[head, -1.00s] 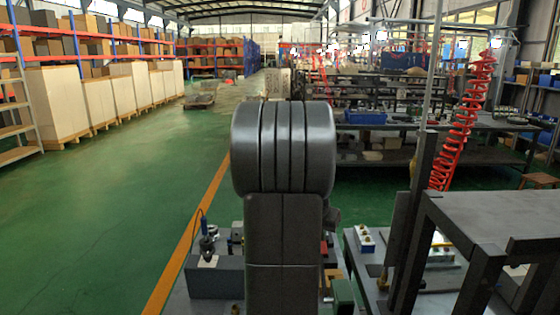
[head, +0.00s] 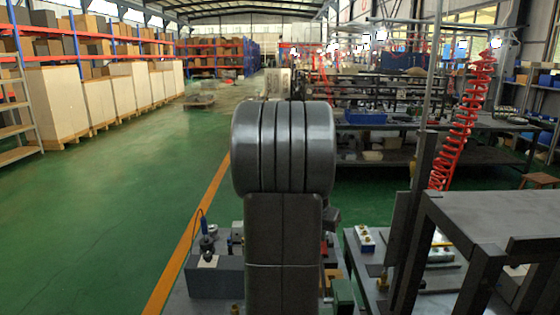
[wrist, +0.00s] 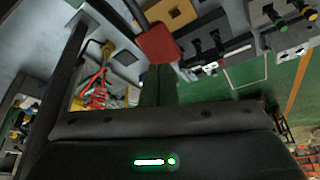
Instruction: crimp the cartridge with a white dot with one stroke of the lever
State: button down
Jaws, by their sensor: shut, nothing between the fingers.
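In the wrist view a dark rod ends in a red block (wrist: 158,42), which looks like the lever's grip. My gripper (wrist: 157,72) is shut and empty, its tips right by the red block; I cannot tell whether they touch it. Grey blocks with dark cartridge-like parts (wrist: 207,50) lie to the right. A small white mark (wrist: 211,66) shows there, but I cannot tell whether it is the white dot on a cartridge. In the head view my own arm hides my gripper and most of the work area.
A yellow block (wrist: 172,14) lies behind the red block. Another grey block with green and yellow knobs (wrist: 285,22) is at the upper right. In the head view a grey block with a dark fitting (head: 214,275) stands left of my arm, and a dark metal frame (head: 480,220) stands at right.

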jog(key=shift+f, duration=0.1)
jog(key=shift+f+b, duration=0.65)
jog(key=shift+f, duration=0.05)
jog(key=shift+w+f, duration=0.1)
jog(key=shift+w+f+b, duration=0.55)
jog(key=shift+w+f, duration=0.05)
jog(key=shift+f, duration=0.15)
jog(key=shift+w+f+b, duration=0.55)
jog(key=shift+f+b, duration=0.1)
jog(key=shift+f, duration=0.4)
